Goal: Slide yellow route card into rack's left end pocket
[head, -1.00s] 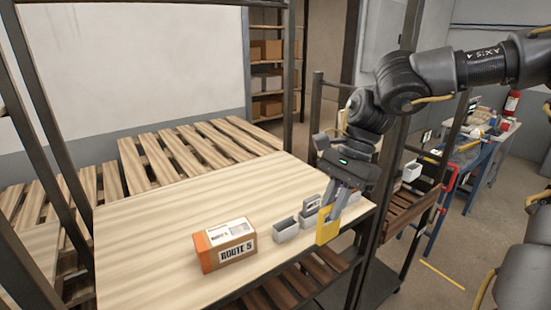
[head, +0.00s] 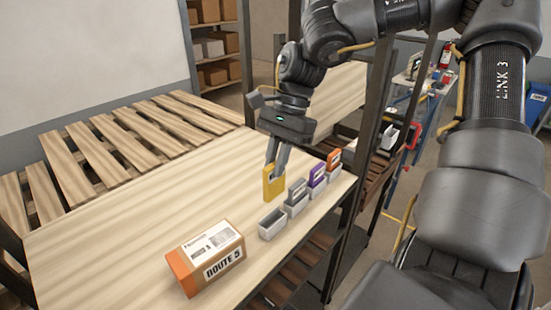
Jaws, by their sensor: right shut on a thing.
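My right gripper (head: 277,160) is shut on the yellow route card (head: 273,184) and holds it upright. The card is above and slightly behind the left end of the rack. The rack is a row of pale grey pockets on the table; its left end pocket (head: 272,222) looks empty. The pockets to its right hold a grey card (head: 297,190), a purple card (head: 317,174) and an orange card (head: 334,159). The card appears apart from the left pocket, though its exact height is hard to tell. My left gripper is not in view.
A dark upright post (head: 373,110) stands right of the rack. The table behind the box is clear. Slatted pallets (head: 110,150) lie beyond.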

